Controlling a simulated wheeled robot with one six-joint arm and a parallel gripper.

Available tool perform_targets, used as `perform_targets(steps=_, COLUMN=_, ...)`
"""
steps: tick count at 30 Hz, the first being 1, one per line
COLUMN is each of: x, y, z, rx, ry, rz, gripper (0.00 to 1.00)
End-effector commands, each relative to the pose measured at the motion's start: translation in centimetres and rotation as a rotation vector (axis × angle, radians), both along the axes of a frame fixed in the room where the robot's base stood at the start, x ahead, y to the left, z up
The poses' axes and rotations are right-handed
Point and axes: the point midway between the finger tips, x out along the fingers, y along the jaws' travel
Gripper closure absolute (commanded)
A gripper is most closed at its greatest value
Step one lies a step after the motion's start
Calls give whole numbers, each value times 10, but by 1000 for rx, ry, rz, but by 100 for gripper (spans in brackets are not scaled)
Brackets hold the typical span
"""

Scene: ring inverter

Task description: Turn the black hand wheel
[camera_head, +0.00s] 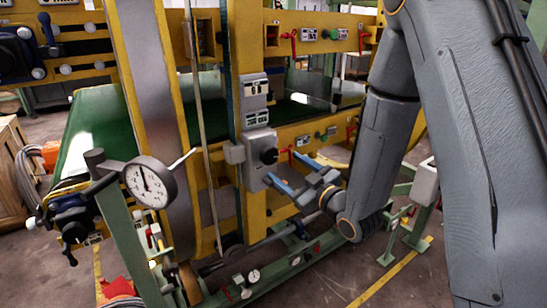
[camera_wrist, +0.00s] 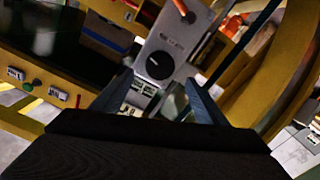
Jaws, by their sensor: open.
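A round black knob, the only wheel-like black part near my gripper, sits on the front of a grey control box (camera_head: 258,174). This black hand wheel (camera_head: 269,156) shows face-on in the wrist view (camera_wrist: 159,66), with a pale mark on it. My gripper (camera_head: 283,167) has two blue fingers spread apart, with nothing held between them. It is in front of the box, just right of and below the wheel in the head view. In the wrist view the wheel appears between and slightly beyond the fingertips (camera_wrist: 159,79). The fingers appear apart from it.
A yellow machine frame (camera_head: 230,60) surrounds the box. A round dial gauge (camera_head: 149,183) stands at left. Red levers (camera_head: 291,40) and a green knob (camera_head: 333,34) are on the upper crossbeam. A green base rail (camera_head: 290,262) runs below. Open floor shows at lower right.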

Motion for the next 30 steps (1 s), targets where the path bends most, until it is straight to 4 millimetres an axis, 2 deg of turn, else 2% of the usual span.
perform_targets(steps=9, x=38, y=26, z=2, rx=-1, ry=-1, rz=1, gripper=33)
perform_targets(steps=15, x=56, y=38, z=1, rx=0, ry=0, rz=0, gripper=33)
perform_targets(steps=26, x=61, y=41, z=0, rx=0, ry=0, rz=-1, gripper=33)
perform_targets(steps=30, x=61, y=41, z=0, rx=0, ry=0, rz=-1, gripper=55)
